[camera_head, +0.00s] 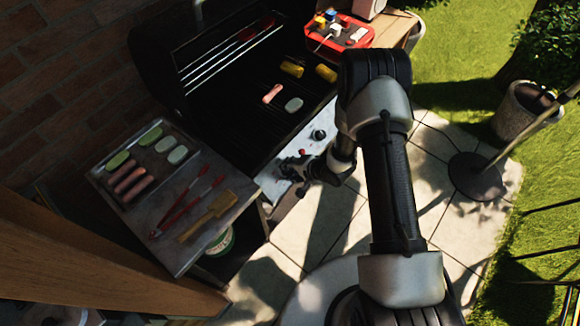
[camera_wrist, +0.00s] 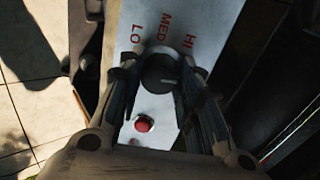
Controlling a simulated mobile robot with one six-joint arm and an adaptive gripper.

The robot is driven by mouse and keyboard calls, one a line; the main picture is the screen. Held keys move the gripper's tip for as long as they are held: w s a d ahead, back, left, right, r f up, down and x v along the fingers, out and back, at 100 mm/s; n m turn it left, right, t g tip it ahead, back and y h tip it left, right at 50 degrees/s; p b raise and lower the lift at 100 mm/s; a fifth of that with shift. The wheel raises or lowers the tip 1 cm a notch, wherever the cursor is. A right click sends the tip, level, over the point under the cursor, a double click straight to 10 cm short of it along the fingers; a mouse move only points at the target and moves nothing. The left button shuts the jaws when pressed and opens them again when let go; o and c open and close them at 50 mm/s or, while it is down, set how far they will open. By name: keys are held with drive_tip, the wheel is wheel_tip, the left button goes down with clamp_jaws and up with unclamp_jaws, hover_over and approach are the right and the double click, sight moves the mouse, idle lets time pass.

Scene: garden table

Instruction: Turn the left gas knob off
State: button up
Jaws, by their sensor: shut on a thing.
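The grill's grey control panel (camera_head: 310,143) faces the front and carries a dark right knob (camera_head: 318,134) and a red button (camera_head: 302,152). My gripper (camera_head: 288,168) is at the panel's left end, over the left knob, which it hides in the head view. In the wrist view the dark round left knob (camera_wrist: 158,68) sits between the two fingers of my gripper (camera_wrist: 160,75), which are shut on it. A small pale mark shows on the knob's face. LO, MED and HI are printed beside it. The red button also shows in the wrist view (camera_wrist: 143,124).
A red caddy (camera_head: 350,38) stands at the right.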

drive_tip(key=shift+m+p, duration=0.35)
drive_tip(key=shift+m, duration=0.55)
drive_tip(key=o, duration=1.1)
drive_tip(key=shift+d, duration=0.1)
drive_tip(key=v, duration=1.2)
